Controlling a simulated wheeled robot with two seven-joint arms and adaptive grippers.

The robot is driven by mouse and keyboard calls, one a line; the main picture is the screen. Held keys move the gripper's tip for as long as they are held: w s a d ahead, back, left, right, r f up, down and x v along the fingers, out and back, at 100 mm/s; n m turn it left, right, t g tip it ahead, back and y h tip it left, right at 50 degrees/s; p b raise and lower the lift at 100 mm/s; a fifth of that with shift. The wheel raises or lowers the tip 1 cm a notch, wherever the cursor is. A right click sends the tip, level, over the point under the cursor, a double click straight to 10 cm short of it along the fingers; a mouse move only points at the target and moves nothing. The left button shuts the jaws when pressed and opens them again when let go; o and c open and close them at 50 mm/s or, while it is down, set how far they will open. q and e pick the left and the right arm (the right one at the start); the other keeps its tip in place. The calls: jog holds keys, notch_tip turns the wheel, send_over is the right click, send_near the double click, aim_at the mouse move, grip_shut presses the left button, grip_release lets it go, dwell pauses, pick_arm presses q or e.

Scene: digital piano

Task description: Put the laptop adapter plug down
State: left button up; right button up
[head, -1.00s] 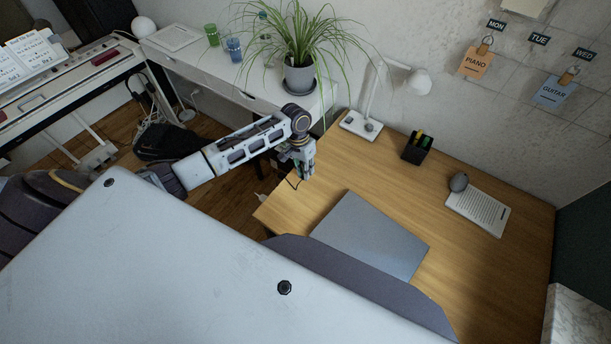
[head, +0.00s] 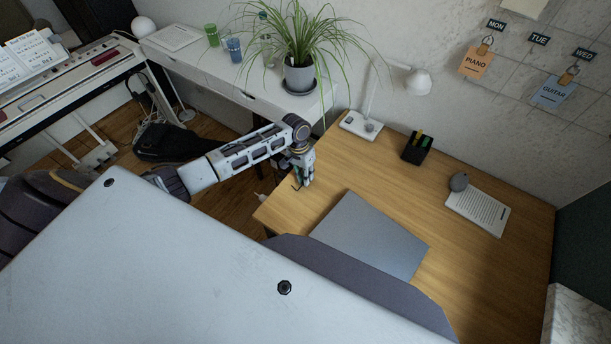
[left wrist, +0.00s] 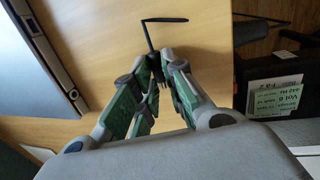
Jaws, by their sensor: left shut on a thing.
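My left gripper (head: 306,183) is over the left part of the wooden desk, beside the grey laptop (head: 372,236). In the left wrist view, the fingertips of this gripper (left wrist: 157,80) are closed on the small black adapter plug (left wrist: 155,68). A thin black lead (left wrist: 150,35) runs out from the plug and bends sideways. The fingers hide part of the plug. I cannot tell whether it touches the desk. The laptop's edge (left wrist: 60,75) shows at the left of the wrist view. My right gripper is not in view.
The desk (head: 480,265) has free wood around the laptop. A potted plant (head: 299,75) is on the white table.

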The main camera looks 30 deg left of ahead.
pick_arm(q)
jog(key=shift+f, duration=0.3)
jog(key=o, duration=0.7)
notch_tip(320, 180, up, 13)
jog(key=a, duration=0.2)
jog(key=shift+w+f, duration=0.2)
jog(key=shift+w, duration=0.15)
jog(key=shift+s, duration=0.1)
dwell(0.9)
